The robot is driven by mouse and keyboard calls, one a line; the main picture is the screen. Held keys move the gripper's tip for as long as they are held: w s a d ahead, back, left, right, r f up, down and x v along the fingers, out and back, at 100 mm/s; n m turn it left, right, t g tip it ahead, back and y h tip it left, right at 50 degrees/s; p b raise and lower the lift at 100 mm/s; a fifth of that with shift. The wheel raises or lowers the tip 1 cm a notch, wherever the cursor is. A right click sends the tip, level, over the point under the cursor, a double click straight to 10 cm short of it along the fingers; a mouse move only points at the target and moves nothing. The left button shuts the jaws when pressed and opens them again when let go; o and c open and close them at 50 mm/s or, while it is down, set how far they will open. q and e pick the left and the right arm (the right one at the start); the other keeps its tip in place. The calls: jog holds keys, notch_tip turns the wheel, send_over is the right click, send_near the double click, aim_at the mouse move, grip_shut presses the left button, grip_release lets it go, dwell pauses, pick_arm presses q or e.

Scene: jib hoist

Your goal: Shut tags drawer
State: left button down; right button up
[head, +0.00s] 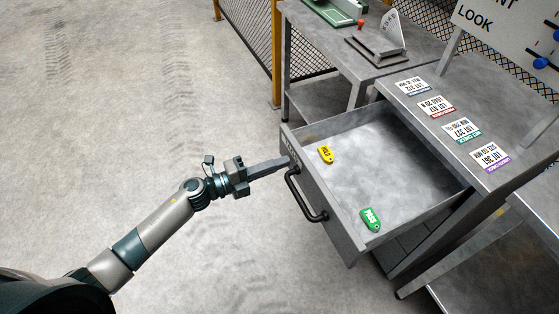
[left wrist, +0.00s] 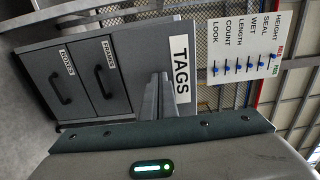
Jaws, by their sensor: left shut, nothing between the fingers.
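The tags drawer (head: 345,222) stands pulled well out of the bench in the head view, with a dark bar handle (head: 305,197) on its front. A yellow tag (head: 326,154) and a green tag (head: 371,219) lie inside it. My left gripper (head: 284,163) is shut and empty, its fingertips at the left end of the drawer front, beside the handle. I cannot tell whether they touch the front. In the left wrist view the fingers (left wrist: 158,96) point at the drawer front, next to its TAGS label (left wrist: 181,75). My right gripper is not in view.
The bench top (head: 440,88) holds several lot cards, and a side table (head: 330,45) stands behind it. Two shut drawers with handles (left wrist: 62,88) show in the left wrist view. A board (head: 508,30) stands over the bench. The floor (head: 120,110) at left is clear.

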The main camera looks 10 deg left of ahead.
aim_at(377, 137)
pick_arm(q)
jog(key=shift+w+d, duration=0.2)
jog(key=shift+d, duration=0.1)
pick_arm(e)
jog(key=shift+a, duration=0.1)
